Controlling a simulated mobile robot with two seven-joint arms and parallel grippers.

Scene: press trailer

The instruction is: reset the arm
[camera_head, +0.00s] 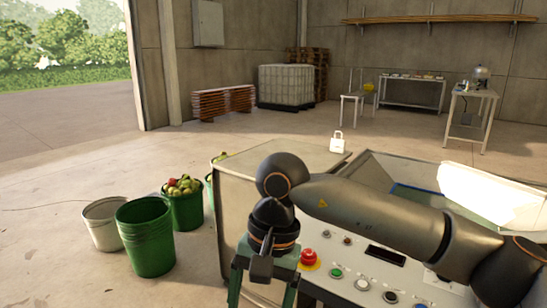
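My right arm (375,212) comes in from the right and reaches across above a control panel (330,259). Its wrist bends down at the middle of the view. My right gripper (263,297) points down at the bottom edge, just left of the panel's buttons. Its two green fingers stand wide apart, and nothing shows between them. The fingertips run towards or past the bottom edge. My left gripper is not in view.
The panel carries a red mushroom button (309,257), a green button (336,272) and a dark display (385,255). A metal box (235,205) stands behind my gripper. Buckets, including a green one (147,240), stand left. Open floor lies beyond.

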